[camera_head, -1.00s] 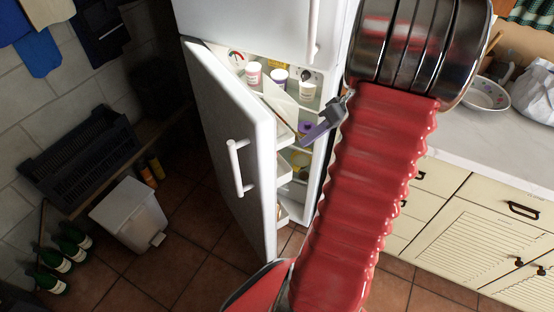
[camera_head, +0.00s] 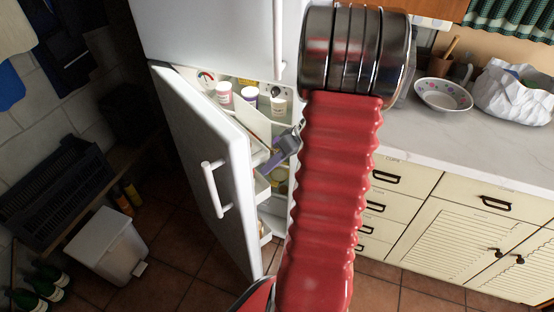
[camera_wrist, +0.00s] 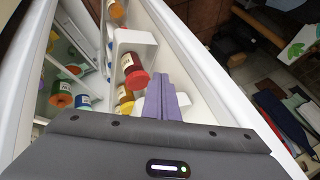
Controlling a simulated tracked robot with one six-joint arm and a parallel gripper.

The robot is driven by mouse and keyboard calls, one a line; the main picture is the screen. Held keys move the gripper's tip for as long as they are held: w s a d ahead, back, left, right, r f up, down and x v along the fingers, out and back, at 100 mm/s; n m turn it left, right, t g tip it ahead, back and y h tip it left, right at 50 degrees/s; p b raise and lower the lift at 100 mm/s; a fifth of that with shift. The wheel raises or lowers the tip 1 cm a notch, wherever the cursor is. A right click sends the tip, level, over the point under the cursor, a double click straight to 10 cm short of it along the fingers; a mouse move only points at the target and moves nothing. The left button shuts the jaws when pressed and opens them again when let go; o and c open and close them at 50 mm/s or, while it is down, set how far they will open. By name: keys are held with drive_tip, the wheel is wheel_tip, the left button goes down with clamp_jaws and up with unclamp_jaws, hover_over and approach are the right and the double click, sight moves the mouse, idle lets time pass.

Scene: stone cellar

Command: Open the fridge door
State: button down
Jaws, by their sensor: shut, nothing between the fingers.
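The white fridge (camera_head: 205,35) stands at the left of centre in the head view. Its lower door (camera_head: 200,150) is ajar, swung out to the left, with a white handle (camera_head: 215,188) on its outer face. Jars and shelves show in the gap. My gripper (camera_head: 262,165) is shut and empty, in the opening between the door and the fridge body, on the door's inner side. In the wrist view my purple fingers (camera_wrist: 165,98) are together beside the door's inner shelves (camera_wrist: 140,42). I cannot tell whether they touch the door.
A red-lidded jar (camera_wrist: 135,70) stands close to my fingers. A counter (camera_head: 450,140) with a bowl (camera_head: 443,95) is at the right. A white bin (camera_head: 105,245), a dark crate (camera_head: 60,190) and green bottles (camera_head: 40,285) are at the left. Tiled floor lies left of the door.

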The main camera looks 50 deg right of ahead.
drive_tip(key=shift+w+a+f, duration=0.3)
drive_tip(key=shift+a+f, duration=0.05)
drive_tip(key=shift+a, duration=0.5)
drive_tip(key=shift+w+a+f, duration=0.35)
drive_tip(key=shift+a, duration=0.45)
drive_tip(key=shift+w+a+f, duration=0.3)
drive_tip(key=shift+a+f, duration=0.05)
drive_tip(key=shift+a, duration=0.5)
drive_tip(key=shift+a, duration=0.15)
